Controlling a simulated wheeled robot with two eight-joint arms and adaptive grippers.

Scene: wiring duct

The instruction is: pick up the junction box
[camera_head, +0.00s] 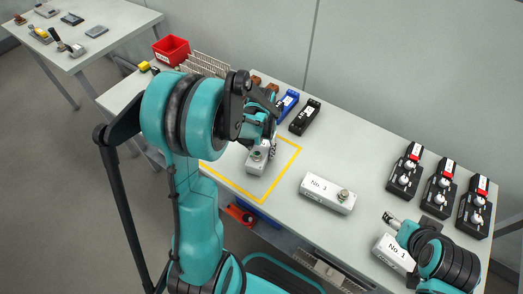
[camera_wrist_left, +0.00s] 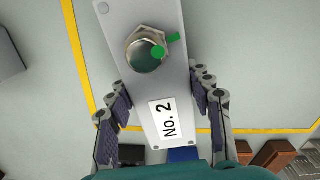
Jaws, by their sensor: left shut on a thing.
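The junction box labelled No. 2 (camera_wrist_left: 178,80) is a light grey box with a round metal fitting and green marks on top. It sits between the fingers of my left gripper (camera_wrist_left: 160,98), which is shut on its sides. In the head view this box (camera_head: 257,162) shows over the yellow-outlined area, partly hidden by my left gripper (camera_head: 268,140). I cannot tell whether it touches the table. Similar grey boxes labelled No. 3 (camera_head: 315,199) and No. 1 (camera_head: 383,254) are on the table. My right gripper (camera_head: 395,221) is beside No. 1; its finger opening is unclear.
A yellow outline (camera_head: 283,174) marks the table. Blue (camera_head: 287,103) and black (camera_head: 305,117) blocks stand behind it. Several black devices with red parts (camera_head: 439,185) stand at the right. A red bin (camera_head: 171,49) is at the far left. Free table lies behind No. 3.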

